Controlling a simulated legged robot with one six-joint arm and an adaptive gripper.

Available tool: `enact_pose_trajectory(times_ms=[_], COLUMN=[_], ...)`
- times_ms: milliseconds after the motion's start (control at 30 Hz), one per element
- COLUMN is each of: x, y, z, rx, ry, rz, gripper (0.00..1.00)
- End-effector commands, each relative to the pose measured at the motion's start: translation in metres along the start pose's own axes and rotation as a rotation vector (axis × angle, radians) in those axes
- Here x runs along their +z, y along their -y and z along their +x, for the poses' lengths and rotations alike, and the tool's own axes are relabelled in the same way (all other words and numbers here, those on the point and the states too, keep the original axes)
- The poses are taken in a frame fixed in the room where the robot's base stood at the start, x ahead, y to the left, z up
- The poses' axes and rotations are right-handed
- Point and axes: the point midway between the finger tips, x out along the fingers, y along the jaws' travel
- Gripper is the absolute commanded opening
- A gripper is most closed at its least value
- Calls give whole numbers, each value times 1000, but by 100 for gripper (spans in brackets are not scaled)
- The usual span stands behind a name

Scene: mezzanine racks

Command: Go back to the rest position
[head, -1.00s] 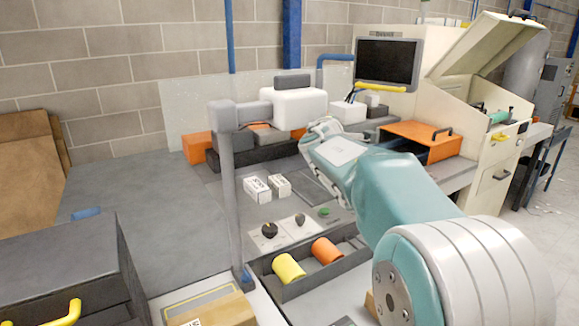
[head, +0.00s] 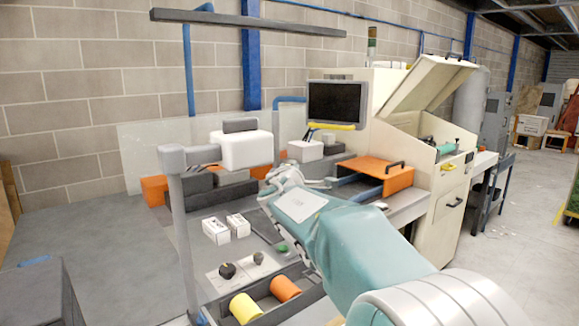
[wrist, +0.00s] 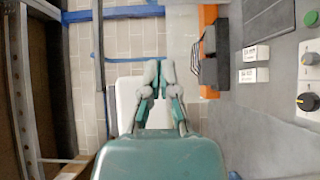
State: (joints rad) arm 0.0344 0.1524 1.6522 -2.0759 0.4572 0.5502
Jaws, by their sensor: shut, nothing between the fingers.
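My gripper (wrist: 155,78) shows in the wrist view with its two fingers drawn together and nothing between them. In the head view my teal arm reaches forward from the lower right, and the gripper end (head: 283,180) is partly hidden behind my wrist. It is above the workbench, near the orange box (head: 375,172). The wrist view looks past the fingertips at the block wall (wrist: 125,40) and a white surface behind them.
Two small white boxes (head: 216,231), black knobs (head: 227,270), and a tray (head: 262,304) with yellow and orange cylinders lie on the bench. A grey post (head: 184,245) stands left of my arm. A monitor (head: 335,102) and a cream machine (head: 425,150) stand behind.

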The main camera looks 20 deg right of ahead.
Motion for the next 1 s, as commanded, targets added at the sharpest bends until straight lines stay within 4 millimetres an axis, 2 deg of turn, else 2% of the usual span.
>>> enact_pose_trajectory(times_ms=[333, 767, 867, 1000], x=[44, 55, 66, 89], y=[0, 0, 2, 13], z=[-37, -55, -71, -104], rx=[-1, -7, -27, -87], ry=[4, 19, 67, 163], rz=[4, 31, 109, 260], gripper=[0, 0, 0, 0])
